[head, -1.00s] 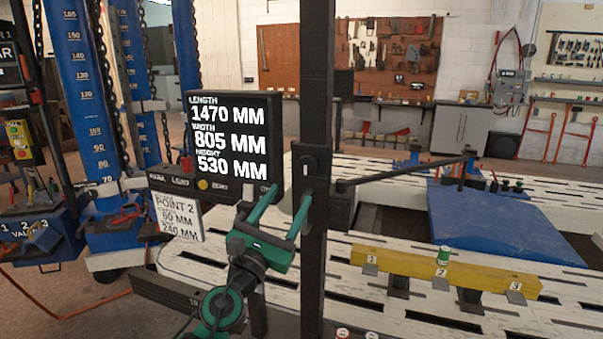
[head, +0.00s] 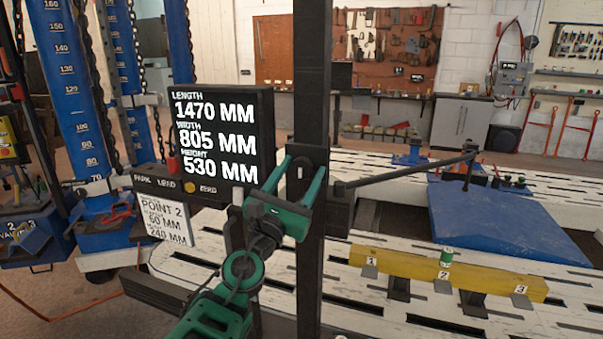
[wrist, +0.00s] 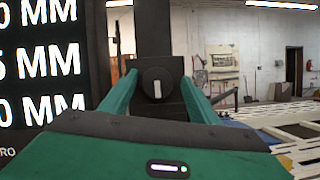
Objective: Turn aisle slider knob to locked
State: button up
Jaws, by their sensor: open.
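The slider knob (wrist: 157,84) is a round black knob with a white mark that stands upright, in the middle of the wrist view. It sits on a dark plate on the black upright post (head: 315,80). In the head view the knob (head: 299,172) is small and dark, and its mark is hard to read. My green gripper (head: 301,170) is open in front of the post. In the wrist view its two fingers (wrist: 159,80) stand one on each side of the knob, with gaps between. I cannot tell how far the fingertips are from the plate.
A black display (head: 222,135) with measurements stands close to the left of my gripper. A dark bar (head: 405,172) reaches right from the post.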

jog(key=shift+a, duration=0.1)
jog(key=shift+a, duration=0.15)
jog(key=c, duration=1)
jog(key=shift+f+m, duration=0.1)
jog(key=shift+m, duration=0.3)
jog(key=shift+c, duration=0.2)
jog(key=m+g+h, duration=0.1)
jog(key=m, duration=0.1)
jog(key=m+h, duration=0.1)
jog(key=m, duration=0.2)
jog(key=shift+a+g, duration=0.1)
jog(key=shift+g, duration=0.3)
jog(key=m+g, duration=0.1)
jog(key=m, duration=0.2)
jog(key=m+g+h, duration=0.1)
jog(key=m, duration=0.3)
jog(key=m+g, duration=0.1)
jog(key=m, duration=0.1)
jog(key=m+g, duration=0.1)
jog(key=m, duration=0.1)
jog(key=shift+r+h, duration=0.25)
jog(key=shift+h, duration=0.05)
jog(key=shift+a+m+g+y, duration=0.1)
jog(key=shift+m+g+y, duration=0.25)
jog(key=shift+m, duration=0.7)
jog(key=shift+m+g+y, duration=0.15)
jog(key=shift+m+g, duration=0.3)
jog(key=shift+m, duration=0.6)
